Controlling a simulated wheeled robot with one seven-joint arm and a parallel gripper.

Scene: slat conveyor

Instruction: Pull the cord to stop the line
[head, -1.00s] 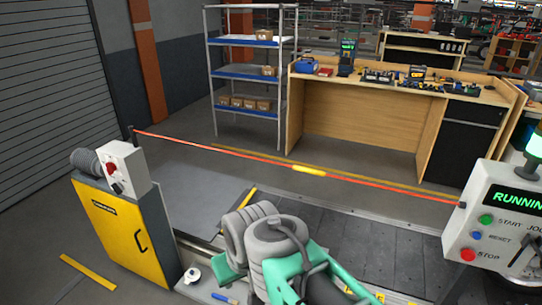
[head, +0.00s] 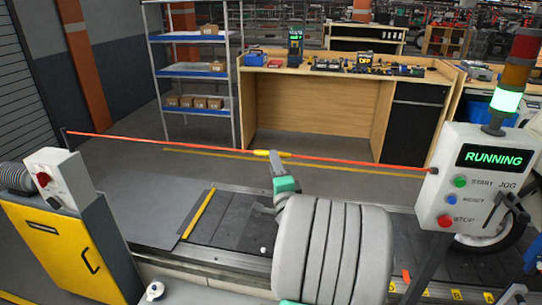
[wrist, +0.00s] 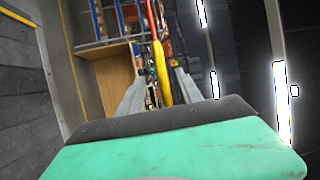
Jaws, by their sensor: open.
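The red cord (head: 350,162) is strung across the line from a post on the left to the control box on the right. A yellow grip piece (head: 262,153) sits on the cord near its middle; it also shows in the wrist view (wrist: 162,80). My gripper (head: 263,180) is open at the cord, close to the yellow piece. In the wrist view its two fingers (wrist: 158,88) stand on either side of the yellow piece and red cord. I cannot tell whether a finger touches it. The control box (head: 485,175) shows "RUNNING" in green.
The dark slat conveyor (head: 235,228) runs below the cord. A yellow cabinet (head: 65,255) stands at the left front. Behind the cord are a shelf rack (head: 190,70) and a wooden workbench (head: 310,110), with clear floor before them. A signal tower (head: 515,75) glows green.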

